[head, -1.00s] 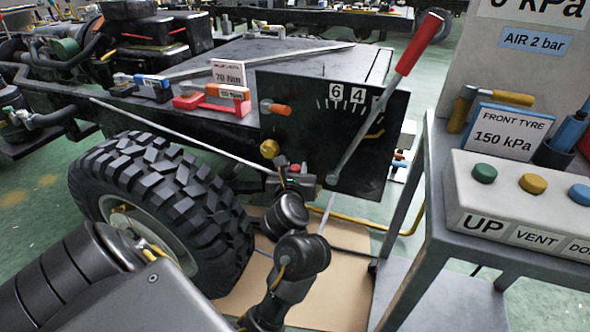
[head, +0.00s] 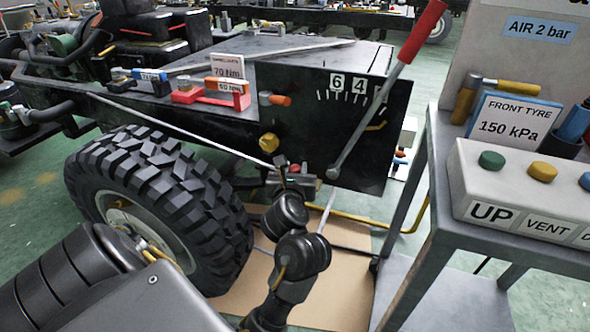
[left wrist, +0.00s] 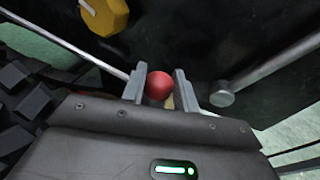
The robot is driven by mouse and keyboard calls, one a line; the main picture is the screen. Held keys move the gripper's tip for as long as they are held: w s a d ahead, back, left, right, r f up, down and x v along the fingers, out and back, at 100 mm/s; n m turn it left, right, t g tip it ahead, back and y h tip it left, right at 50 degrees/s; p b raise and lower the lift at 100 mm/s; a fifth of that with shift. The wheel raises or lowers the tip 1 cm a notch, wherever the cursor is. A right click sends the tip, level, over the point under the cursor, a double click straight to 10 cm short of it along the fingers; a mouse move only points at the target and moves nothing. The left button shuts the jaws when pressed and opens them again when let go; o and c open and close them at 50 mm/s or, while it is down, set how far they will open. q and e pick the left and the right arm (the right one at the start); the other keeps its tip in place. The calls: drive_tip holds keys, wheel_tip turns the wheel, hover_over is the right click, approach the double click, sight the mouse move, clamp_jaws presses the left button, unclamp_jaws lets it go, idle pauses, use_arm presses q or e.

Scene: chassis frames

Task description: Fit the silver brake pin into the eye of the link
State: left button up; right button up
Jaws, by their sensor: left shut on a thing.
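My left gripper (head: 300,180) is in front of the lower edge of the dark lever panel, close to the tyre. In the left wrist view its two grey fingers (left wrist: 160,88) are shut on a round red knob (left wrist: 159,85). I cannot tell whether the knob is the head of the silver brake pin; no pin shank shows beyond it. A silver rod (head: 190,137) slants down to the right and ends near my gripper. The link's eye is hidden or too small to make out. My right gripper is not in view.
A red-handled lever (head: 370,110) pivots on the dark panel (head: 300,105). A yellow hex knob (head: 268,143) sits just above left of my gripper. The big tyre (head: 160,205) stands left. A grey cart (head: 435,180) with a button box (head: 520,185) stands right.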

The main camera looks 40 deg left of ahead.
use_arm(q)
drive_tip(key=shift+f+b, duration=0.4)
drive_tip(key=o, duration=1.1)
drive_tip(key=shift+r, duration=0.1)
wheel_tip(320, 180, up, 13)
drive_tip(key=p, duration=1.7)
drive_tip(key=shift+s+d+r+m+t+h+p, duration=0.5)
drive_tip(key=shift+d+r+m+h+p, duration=0.7)
drive_tip(key=shift+d+r+p, duration=1.25)
drive_tip(key=shift+s+d+r+m+t+h+p, duration=0.5)
drive_tip(key=shift+d+r+m+h+p, duration=0.45)
drive_tip(key=shift+d+r+h+p, duration=1.05)
drive_tip(key=shift+s+d+r+m+t+h+p, duration=0.5)
drive_tip(key=shift+d+r+m+h+p, duration=0.5)
drive_tip(key=shift+d+r+p, duration=1.9)
drive_tip(key=shift+d+f+b, duration=0.3)
drive_tip(key=shift+f+b, duration=0.05)
drive_tip(key=shift+f, duration=0.05)
